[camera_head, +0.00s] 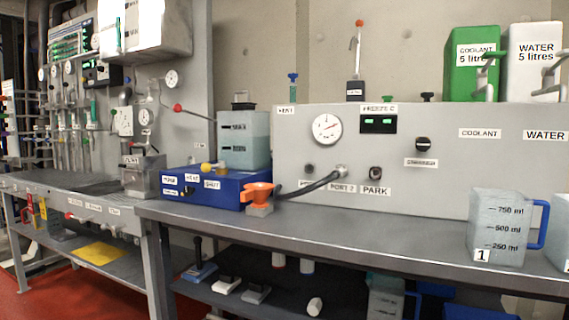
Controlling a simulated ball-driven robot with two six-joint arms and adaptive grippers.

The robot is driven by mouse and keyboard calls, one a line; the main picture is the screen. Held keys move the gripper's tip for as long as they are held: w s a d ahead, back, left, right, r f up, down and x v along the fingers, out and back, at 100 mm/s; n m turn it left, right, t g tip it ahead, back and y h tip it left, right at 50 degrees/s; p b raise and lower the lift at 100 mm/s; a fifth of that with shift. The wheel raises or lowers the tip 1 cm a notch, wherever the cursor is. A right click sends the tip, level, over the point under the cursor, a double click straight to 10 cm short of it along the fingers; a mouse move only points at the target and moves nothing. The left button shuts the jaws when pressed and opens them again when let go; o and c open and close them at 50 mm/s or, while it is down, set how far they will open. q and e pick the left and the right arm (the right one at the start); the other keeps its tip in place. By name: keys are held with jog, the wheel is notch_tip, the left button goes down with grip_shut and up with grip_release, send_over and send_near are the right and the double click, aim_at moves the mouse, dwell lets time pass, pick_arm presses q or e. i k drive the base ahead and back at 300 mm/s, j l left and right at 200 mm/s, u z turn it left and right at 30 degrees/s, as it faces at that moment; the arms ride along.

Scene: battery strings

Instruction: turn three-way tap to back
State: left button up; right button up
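An orange tap handle (257,193) sits on a small grey block (259,210) at the bench's front edge, in front of a blue box. It looks like the three-way tap, but no label names it. Its broad orange top spreads left and right, and I cannot tell which way it is set. A dark hose (310,186) runs from near it to a fitting on the grey panel, by a label reading PORT 2. A yellow knob (207,168) stands on the blue box (225,188). Neither of my grippers is in view.
The grey panel (430,190) carries a gauge (327,128) and knobs. A jug marked 1 (497,228) stands at the right. Green (472,62) and white (532,62) containers stand on top. The bench (390,238) is clear between tap and jug.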

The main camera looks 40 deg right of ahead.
aim_at(205, 167)
jog(key=z, duration=1)
